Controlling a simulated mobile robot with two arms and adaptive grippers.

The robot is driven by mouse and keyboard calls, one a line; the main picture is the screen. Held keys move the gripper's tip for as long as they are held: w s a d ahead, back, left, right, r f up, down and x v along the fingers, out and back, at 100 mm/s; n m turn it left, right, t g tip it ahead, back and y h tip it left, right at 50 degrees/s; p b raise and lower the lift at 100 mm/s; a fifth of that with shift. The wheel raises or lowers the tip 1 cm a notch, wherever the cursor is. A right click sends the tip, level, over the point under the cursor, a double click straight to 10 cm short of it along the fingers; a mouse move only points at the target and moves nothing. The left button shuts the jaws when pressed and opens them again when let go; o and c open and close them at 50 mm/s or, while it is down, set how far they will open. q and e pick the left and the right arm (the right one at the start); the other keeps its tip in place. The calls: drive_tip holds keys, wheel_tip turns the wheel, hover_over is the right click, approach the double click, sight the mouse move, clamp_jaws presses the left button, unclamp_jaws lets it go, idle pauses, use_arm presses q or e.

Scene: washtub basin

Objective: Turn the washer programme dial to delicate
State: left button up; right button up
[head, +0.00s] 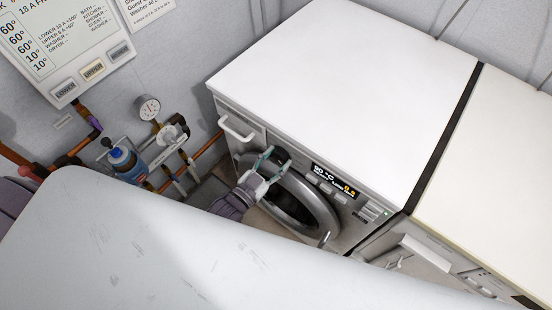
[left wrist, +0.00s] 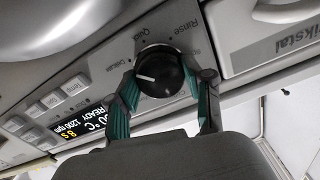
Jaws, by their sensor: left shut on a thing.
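The washer (head: 345,85) is a white-topped front-loader with a round door (head: 318,205). Its programme dial (head: 282,154) is on the upper front panel, partly hidden by my fingers. In the left wrist view the dial (left wrist: 168,72) is a black knob with a white pointer line aimed left in the picture, towards the side with a label that seems to read Delicate. Labels Quick and Rinse are around its upper side. My left gripper (head: 277,158) is shut on the dial; in the wrist view its green fingers (left wrist: 163,85) are on either side of it. My right gripper is not in view.
The display (head: 335,181) and several buttons are right of the dial; the detergent drawer (head: 238,128) is left. A second white machine (head: 500,170) stands to the right. A pale surface (head: 180,250) fills the foreground. Pipes and a gauge (head: 147,107) are on the left wall.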

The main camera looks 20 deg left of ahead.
use_arm(q)
drive_tip(key=shift+f, duration=0.1)
drive_tip(key=o, duration=1.2)
drive_tip(key=shift+c, duration=0.2)
drive_tip(key=v, duration=1.2)
